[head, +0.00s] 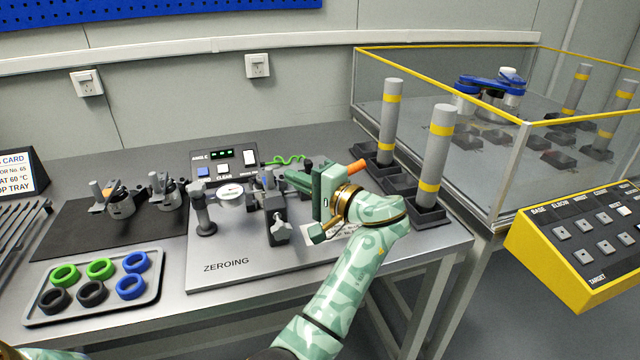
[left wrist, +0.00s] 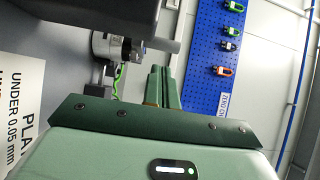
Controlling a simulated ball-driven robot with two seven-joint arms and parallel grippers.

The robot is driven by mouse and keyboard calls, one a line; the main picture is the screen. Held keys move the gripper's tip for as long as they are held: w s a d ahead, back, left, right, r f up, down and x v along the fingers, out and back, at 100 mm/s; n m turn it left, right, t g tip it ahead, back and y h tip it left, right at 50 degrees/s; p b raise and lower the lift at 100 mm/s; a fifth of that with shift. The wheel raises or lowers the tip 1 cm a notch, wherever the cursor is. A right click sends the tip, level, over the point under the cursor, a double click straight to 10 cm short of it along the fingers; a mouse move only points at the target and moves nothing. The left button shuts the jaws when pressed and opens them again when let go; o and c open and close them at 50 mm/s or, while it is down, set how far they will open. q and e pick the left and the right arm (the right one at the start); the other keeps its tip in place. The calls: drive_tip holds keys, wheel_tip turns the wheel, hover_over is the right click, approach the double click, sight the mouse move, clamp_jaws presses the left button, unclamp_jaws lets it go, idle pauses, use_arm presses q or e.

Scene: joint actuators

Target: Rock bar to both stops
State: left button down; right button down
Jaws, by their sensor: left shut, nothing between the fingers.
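The zeroing fixture (head: 232,196) stands on a pale plate marked ZEROING, with a round dial and dark clamp parts. An orange-tipped bar end (head: 357,165) sticks out behind my left gripper (head: 291,178); the rest of the bar is hidden or too small to tell. My left gripper is shut and empty, its fingers reaching left over the fixture's right side. In the left wrist view its closed fingers (left wrist: 161,85) point up beside a silver actuator part (left wrist: 106,46). I cannot tell whether the fingers touch the bar. My right gripper is not in view.
An angle box (head: 224,160) with green digits stands behind the fixture. Grey posts (head: 390,120) stand on the right. A tray of colored rings (head: 160,270) and a dark mat with actuators (head: 85,228) are on the left. A yellow button panel (head: 585,250) is at far right.

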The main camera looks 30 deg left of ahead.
sight(272, 178)
use_arm(q)
drive_tip(key=shift+s+a, duration=0.55)
drive_tip(key=shift+a, duration=0.05)
